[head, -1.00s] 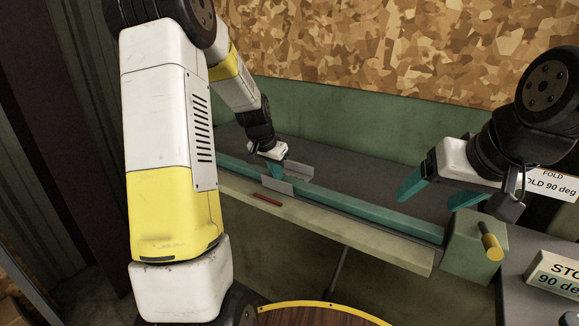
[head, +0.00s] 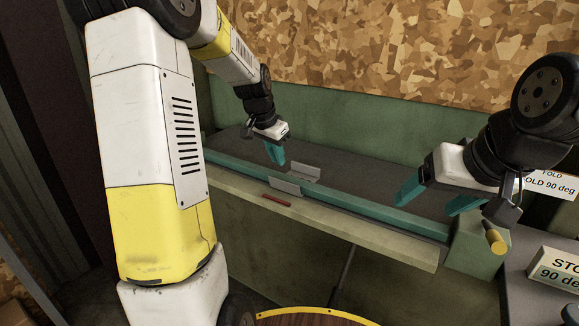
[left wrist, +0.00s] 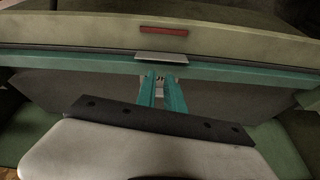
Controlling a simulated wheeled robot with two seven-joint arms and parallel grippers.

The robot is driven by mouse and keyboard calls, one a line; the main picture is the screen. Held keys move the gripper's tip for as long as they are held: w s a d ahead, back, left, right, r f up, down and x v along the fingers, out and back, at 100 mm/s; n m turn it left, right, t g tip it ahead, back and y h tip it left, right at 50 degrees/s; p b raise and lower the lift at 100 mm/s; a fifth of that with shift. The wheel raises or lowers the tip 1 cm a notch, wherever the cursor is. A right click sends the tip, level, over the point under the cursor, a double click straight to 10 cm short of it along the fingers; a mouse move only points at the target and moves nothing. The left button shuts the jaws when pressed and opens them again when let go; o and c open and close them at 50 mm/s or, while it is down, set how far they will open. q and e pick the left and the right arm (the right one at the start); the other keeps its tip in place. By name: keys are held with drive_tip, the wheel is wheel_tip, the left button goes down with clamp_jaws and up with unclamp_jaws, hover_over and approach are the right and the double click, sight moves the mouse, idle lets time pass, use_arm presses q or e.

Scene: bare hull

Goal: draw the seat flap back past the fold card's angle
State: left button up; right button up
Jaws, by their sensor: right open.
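A long pale board, seemingly the seat flap (head: 350,226), runs along the bench front below a teal bar (head: 345,200) and carries a red strip (head: 276,200). A small grey plate (head: 286,187) stands at the bar, with another grey plate (head: 305,172) behind it. My left gripper (head: 275,153) hangs above the dark seat behind the plates, apart from them. In the left wrist view its fingers (left wrist: 161,90) show a gap and point towards the front plate (left wrist: 161,57). My right gripper (head: 430,198) is open and empty above the bar's right end. The fold card (head: 553,185) reads 90 deg, partly hidden.
A stop card (head: 558,272) stands on the grey surface at right. A green backrest (head: 340,130) rises behind the seat. Wood with a yellow rim (head: 318,313) lies below.

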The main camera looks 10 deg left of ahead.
sight(284, 182)
use_arm(q)
drive_tip(key=w+f+m, duration=0.1)
drive_tip(key=f+m, duration=0.2)
drive_tip(key=m, duration=0.2)
drive_tip(key=w+d+f+m+g, duration=0.1)
drive_tip(key=f+m, duration=0.2)
drive_tip(key=m, duration=0.2)
drive_tip(key=w+f+m, duration=0.1)
drive_tip(key=f+m, duration=0.3)
drive_tip(key=m, duration=0.2)
drive_tip(key=shift+w+d+y, duration=0.1)
drive_tip(key=shift+d+y, duration=0.1)
drive_tip(key=shift+y, duration=0.1)
drive_tip(key=shift+c, duration=0.2)
clamp_jaws()
idle(0.7)
